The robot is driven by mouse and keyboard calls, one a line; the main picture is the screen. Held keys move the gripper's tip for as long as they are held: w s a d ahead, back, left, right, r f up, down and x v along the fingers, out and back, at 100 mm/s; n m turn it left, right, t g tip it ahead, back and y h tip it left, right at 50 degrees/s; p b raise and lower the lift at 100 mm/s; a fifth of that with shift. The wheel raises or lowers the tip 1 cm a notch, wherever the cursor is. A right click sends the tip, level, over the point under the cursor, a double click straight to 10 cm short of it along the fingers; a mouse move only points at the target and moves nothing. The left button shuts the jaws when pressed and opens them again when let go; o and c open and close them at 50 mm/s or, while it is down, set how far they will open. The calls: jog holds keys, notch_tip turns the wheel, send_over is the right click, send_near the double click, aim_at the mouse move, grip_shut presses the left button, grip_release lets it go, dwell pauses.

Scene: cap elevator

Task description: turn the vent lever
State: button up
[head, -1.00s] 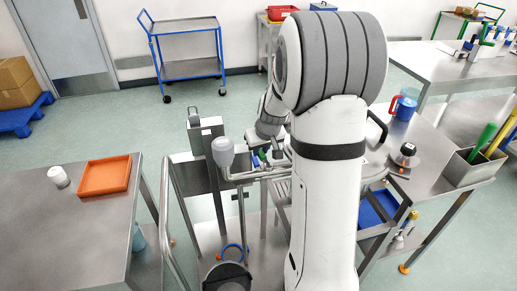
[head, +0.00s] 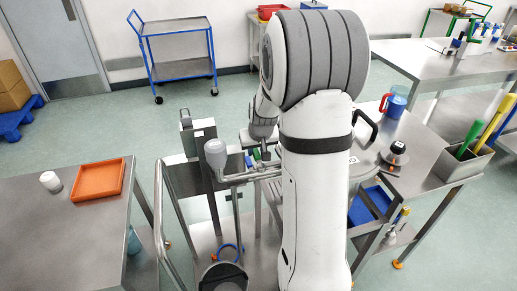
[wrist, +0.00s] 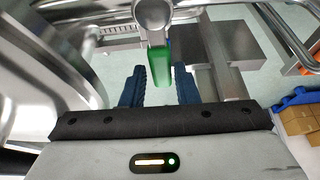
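The vent lever is a green handle (wrist: 160,68) hanging from a round metal pivot (wrist: 153,14) in the wrist view. In the head view a small patch of its green (head: 248,161) shows beside the metal pipework. My gripper (wrist: 160,88) is open, with one blue finger on each side of the green handle. The handle's lower end reaches between the fingers, and gaps show on both sides, so it does not look gripped. In the head view my gripper (head: 256,155) is small and largely hidden by my own arm.
Metal pipes and a domed steel vessel lie close around my gripper. An orange tray (head: 98,180) and white cup (head: 50,181) are on the left table. The right table holds a blue jug (head: 394,104) and a bin of coloured handles (head: 455,163). Open floor lies behind.

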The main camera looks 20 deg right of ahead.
aim_at(259, 160)
jog(key=shift+o, duration=1.4)
jog(key=shift+r, duration=0.1)
jog(key=shift+b+v, duration=0.4)
jog(key=shift+v, duration=3.4)
jog(key=shift+a, duration=0.1)
jog(key=s+a+r, duration=0.1)
jog(key=s+a, duration=0.3)
jog(key=s, duration=0.3)
jog(key=s+a+r+n+g, duration=0.1)
jog(key=s+a, duration=0.3)
jog(key=s, duration=0.4)
jog(key=s+a+r+n, duration=0.1)
jog(key=s+a, duration=0.4)
jog(key=s, duration=0.3)
jog(key=shift+r+g+y, duration=0.3)
jog(key=shift+y, duration=0.1)
